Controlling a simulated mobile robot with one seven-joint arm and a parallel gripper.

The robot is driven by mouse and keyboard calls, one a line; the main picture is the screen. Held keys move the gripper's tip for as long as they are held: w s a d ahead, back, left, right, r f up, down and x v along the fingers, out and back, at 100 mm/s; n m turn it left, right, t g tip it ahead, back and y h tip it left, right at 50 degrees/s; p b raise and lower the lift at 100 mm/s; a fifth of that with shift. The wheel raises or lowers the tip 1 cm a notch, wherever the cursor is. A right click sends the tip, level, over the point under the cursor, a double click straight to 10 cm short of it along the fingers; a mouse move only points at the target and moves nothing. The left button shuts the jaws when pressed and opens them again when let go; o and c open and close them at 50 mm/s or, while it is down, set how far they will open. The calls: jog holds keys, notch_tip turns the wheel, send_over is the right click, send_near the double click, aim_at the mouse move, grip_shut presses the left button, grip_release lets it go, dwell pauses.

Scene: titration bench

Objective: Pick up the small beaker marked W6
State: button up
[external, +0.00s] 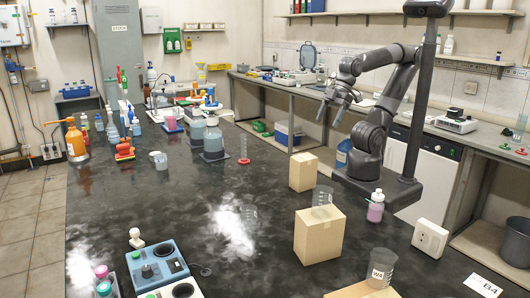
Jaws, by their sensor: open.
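No marking reading W6 is legible in the external view. A clear beaker (322,198) stands on a cardboard box (320,237) right of the middle; I cannot read a marking on it. A grey beaker (380,270) near the bottom edge has a white label that seems to read W4. Small clear beakers (160,161) stand farther back on the left; their markings are too small to read. My gripper (335,105) is open and empty, raised in the air above the far right side of the bench, well apart from the beakers.
Another cardboard box (303,172) stands below my arm. A pink-filled bottle (375,207) and a white socket block (430,238) stand at right. Blue-filled bottles (213,139) stand farther back. A blue stirrer device (157,265) is at front left. The dark bench's middle (160,205) is mostly clear.

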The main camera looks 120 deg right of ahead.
jog(key=shift+w, duration=0.1)
jog(key=m+g+h, duration=0.2)
jog(key=m, duration=0.4)
send_over(242, 226)
jog(key=s+a, duration=0.1)
jog(key=s, duration=0.4)
notch_tip(242, 226, down, 12)
jog(key=x, duration=1)
jog(key=shift+a+f, duration=0.15)
jog(key=shift+c, duration=0.4)
